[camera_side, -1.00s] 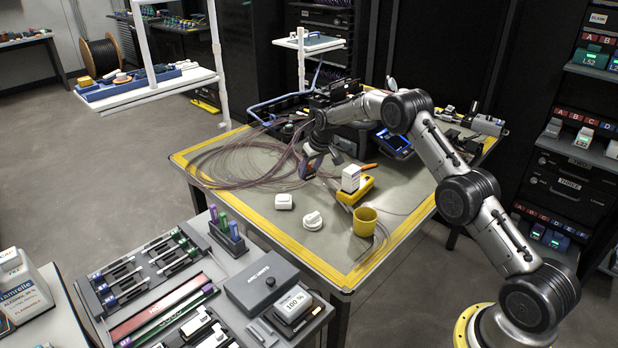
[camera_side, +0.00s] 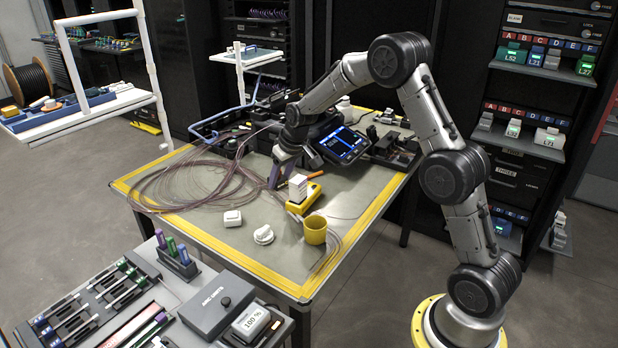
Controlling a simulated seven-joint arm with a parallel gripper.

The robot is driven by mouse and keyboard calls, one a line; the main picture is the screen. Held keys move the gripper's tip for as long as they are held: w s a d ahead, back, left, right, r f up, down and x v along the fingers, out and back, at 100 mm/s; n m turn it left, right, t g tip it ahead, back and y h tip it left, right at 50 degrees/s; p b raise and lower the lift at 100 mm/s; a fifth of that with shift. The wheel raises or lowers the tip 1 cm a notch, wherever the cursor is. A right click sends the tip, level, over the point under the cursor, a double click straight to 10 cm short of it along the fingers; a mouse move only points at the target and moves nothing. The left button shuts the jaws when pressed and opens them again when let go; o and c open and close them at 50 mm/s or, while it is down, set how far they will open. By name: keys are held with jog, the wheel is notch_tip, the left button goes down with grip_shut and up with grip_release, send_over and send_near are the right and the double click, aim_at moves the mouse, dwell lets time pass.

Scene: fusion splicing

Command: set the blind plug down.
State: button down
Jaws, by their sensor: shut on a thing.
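My gripper (camera_side: 279,181) points down low over the work table (camera_side: 200,226), just left of a yellow device with a white block on top (camera_side: 303,197). Its fingers look dark and purplish. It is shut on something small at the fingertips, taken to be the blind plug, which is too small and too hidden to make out. I cannot tell whether the fingertips or the held thing touch the table.
A yellow cup (camera_side: 315,230), a round white item (camera_side: 263,235) and a small white box (camera_side: 232,218) stand nearer the front. Loops of thin cable (camera_side: 185,188) cover the table's left part. A device with a lit blue screen (camera_side: 345,144) stands behind right.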

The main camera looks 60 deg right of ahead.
jog(key=s+d+m+g+h, duration=0.15)
jog(key=s+d+m, duration=0.55)
jog(key=s+d, duration=1.5)
jog(key=shift+h, duration=0.45)
jog(key=w+d+f, duration=0.2)
jog(key=w+d, duration=0.1)
jog(key=w+d+f, duration=0.6)
jog(key=d, duration=0.1)
jog(key=shift+w+d+f, duration=0.2)
jog(key=shift+d+f, duration=0.1)
jog(key=shift+f, duration=0.15)
jog(key=shift+w+d+f, duration=0.2)
jog(key=shift+d+f, duration=0.05)
jog(key=shift+f, duration=1.6)
jog(key=shift+f, duration=0.15)
jog(key=shift+c, duration=1.5)
grip_release()
